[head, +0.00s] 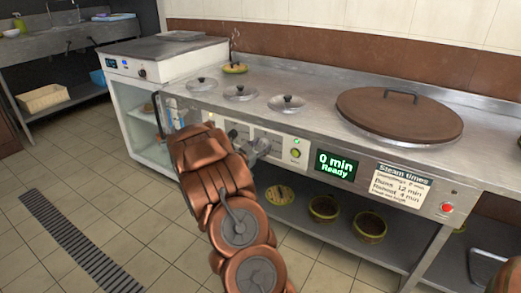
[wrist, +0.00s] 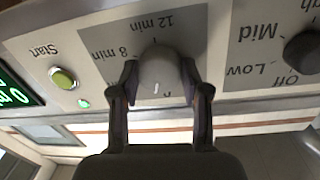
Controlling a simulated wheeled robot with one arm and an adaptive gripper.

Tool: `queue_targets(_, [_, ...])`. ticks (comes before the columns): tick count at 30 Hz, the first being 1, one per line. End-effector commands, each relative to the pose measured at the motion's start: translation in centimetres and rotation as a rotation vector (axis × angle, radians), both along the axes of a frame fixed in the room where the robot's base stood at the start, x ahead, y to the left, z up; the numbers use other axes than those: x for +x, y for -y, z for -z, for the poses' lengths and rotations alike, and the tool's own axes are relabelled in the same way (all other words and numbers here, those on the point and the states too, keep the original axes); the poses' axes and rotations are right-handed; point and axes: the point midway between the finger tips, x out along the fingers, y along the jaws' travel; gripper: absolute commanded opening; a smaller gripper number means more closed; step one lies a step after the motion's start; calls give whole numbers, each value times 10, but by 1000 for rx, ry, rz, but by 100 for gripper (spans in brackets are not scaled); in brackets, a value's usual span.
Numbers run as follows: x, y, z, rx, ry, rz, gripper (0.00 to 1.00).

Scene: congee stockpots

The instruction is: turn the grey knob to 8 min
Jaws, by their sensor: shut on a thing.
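The grey knob (wrist: 158,64) sits on the panel in the wrist view, which shows the panel upside down. Its white mark points toward the bottom of that picture, away from "12 min" at the top. The "8 min" label (wrist: 131,53) is at the knob's left there. My gripper (wrist: 159,70) is shut on the knob, one finger on each side. In the head view my gripper (head: 258,147) is at the counter's front panel; my arm hides part of the panel. The display (head: 335,165) reads "0 min Ready".
A green Start button (wrist: 63,79) and a small green light (wrist: 84,103) are beside the knob. A dark heat knob (wrist: 302,53) with Off, Low and Mid marks is on the other side. A steam times card (head: 400,187) and red button (head: 447,207) are farther right.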

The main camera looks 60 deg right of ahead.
Motion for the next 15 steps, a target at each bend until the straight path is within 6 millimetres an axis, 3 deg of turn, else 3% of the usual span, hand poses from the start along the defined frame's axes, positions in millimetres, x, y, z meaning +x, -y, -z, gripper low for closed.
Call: queue_targets(15, [-1, -1, 4, 22, 468, 1, 11])
